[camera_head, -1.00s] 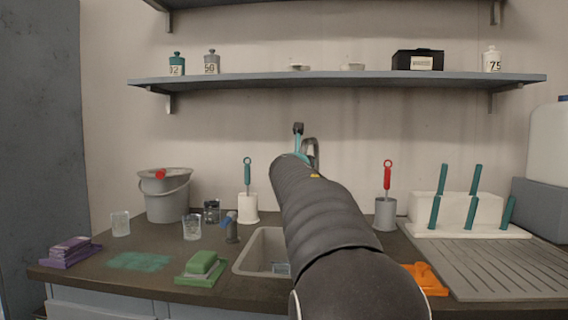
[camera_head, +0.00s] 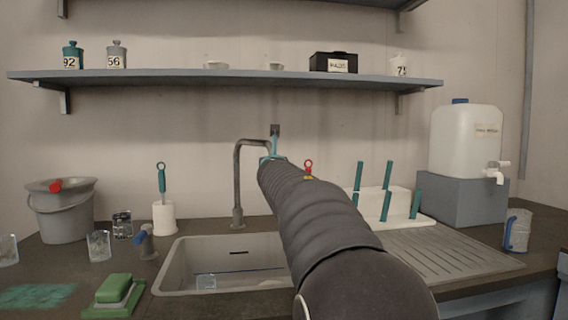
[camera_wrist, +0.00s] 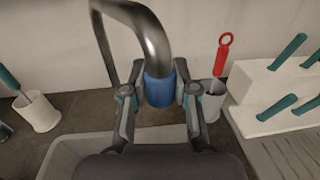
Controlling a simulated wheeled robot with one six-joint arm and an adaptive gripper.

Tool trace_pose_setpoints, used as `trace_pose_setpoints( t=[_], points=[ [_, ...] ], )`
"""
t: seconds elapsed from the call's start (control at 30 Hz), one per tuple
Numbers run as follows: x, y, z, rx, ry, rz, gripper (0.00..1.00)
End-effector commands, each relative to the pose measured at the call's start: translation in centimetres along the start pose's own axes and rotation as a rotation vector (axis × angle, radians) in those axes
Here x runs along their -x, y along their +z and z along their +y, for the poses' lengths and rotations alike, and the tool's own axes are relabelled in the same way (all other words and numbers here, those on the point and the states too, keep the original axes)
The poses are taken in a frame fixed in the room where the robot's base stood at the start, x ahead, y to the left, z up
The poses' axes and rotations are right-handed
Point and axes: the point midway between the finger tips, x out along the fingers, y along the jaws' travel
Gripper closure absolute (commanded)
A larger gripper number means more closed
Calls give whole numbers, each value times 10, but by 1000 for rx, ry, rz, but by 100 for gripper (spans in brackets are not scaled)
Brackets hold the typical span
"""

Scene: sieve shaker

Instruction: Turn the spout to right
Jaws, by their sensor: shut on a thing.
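The grey tap spout (camera_head: 238,180) rises from its post at the back edge of the sink (camera_head: 170,268). Its arch bends to the right in the head view, and its end is hidden by my gripper (camera_head: 273,147). In the wrist view the curved metal spout (camera_wrist: 135,22) comes down to a blue tip (camera_wrist: 159,91) between my fingers. My gripper (camera_wrist: 158,100) is shut around this blue tip, with one finger on each side. My arm covers the right part of the sink.
A blue-handled tap lever (camera_head: 146,242) stands at the sink's left rim. A brush holder (camera_head: 164,217) stands behind it. To the right are a white rack (camera_head: 376,203), a draining board (camera_head: 450,252) and a water canister (camera_head: 465,140). A shelf (camera_head: 230,78) hangs above.

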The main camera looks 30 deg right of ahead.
Motion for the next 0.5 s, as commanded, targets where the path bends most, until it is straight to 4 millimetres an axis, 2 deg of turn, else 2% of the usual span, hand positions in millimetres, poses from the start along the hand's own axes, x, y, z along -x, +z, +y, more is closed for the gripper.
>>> trace_pose_setpoints(
  t=[0.47,0.5],
  points=[
    [-2,1,2,2,6,-1,100],
    [-2,1,2,2,6,-2,70]
  ],
)
